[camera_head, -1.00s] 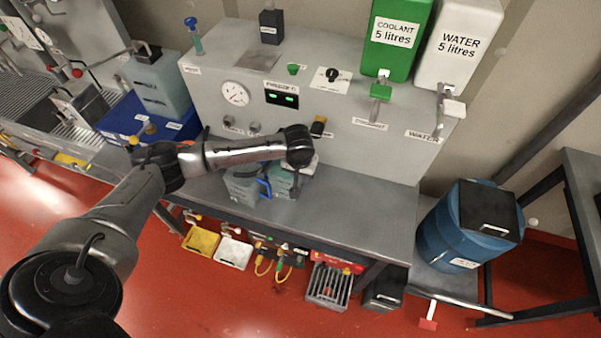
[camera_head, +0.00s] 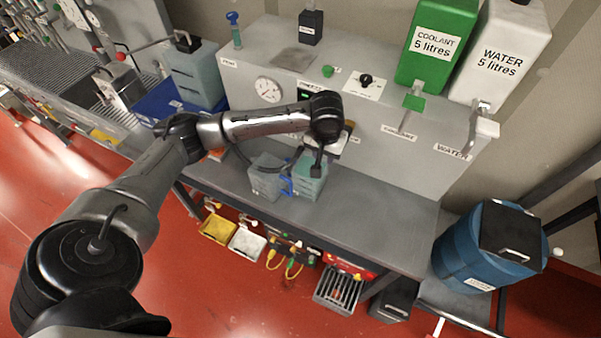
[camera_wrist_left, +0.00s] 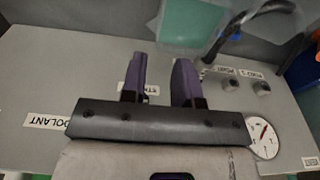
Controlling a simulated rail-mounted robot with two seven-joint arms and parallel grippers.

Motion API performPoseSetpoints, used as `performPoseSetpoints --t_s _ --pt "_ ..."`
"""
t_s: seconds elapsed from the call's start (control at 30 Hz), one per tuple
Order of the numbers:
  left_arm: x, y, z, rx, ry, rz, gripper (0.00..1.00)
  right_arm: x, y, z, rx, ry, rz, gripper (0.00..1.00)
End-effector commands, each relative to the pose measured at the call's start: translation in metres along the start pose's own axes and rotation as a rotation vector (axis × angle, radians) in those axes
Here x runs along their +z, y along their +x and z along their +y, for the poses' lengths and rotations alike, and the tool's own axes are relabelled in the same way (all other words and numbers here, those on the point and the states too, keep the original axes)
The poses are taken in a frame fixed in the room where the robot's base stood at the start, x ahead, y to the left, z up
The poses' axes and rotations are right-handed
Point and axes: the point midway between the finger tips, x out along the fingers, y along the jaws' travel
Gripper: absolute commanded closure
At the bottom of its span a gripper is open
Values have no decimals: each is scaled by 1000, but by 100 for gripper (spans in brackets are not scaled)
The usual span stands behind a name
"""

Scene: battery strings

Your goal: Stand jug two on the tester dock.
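Two small jugs stand side by side on the bench: a clear greyish one (camera_head: 265,181) and a teal-filled one (camera_head: 311,182) to its right, with blue parts between them. I cannot read which is jug two. My left gripper (camera_head: 317,168) hangs over the teal jug in the head view. In the left wrist view my left gripper (camera_wrist_left: 160,82) has its fingers apart with nothing between them. The teal jug (camera_wrist_left: 193,22) is beyond the fingertips, and the clear jug (camera_wrist_left: 238,14) is to its right. I cannot make out a tester dock for certain. My right gripper is out of view.
A grey panel (camera_head: 395,150) with a gauge (camera_head: 268,90) backs the bench. Green coolant (camera_head: 436,45) and white water (camera_head: 503,55) tanks stand on it. A large teal container (camera_head: 196,76) is at left, a blue drum (camera_head: 488,248) at right. The bench right of the jugs (camera_head: 375,215) is clear.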

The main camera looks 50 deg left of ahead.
Motion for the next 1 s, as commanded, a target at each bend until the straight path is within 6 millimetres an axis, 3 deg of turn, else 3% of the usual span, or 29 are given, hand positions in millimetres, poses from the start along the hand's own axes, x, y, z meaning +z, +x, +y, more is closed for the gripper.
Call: performPoseSetpoints --t_s 0.17,0.27,0.37,0.5,0.6,0.8,1.0 --pt "7 4 6 6 29 -2 71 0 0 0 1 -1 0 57" --pt "29 23 21 28 114 -3 71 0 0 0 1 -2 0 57" --pt "67 49 44 73 250 1 71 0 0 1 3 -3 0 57" --pt "135 81 73 165 444 34 71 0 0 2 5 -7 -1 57" --pt "180 95 83 222 538 67 71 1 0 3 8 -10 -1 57" --pt "255 104 73 267 628 144 71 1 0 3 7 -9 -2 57" --pt "302 103 39 210 646 185 71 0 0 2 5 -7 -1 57"
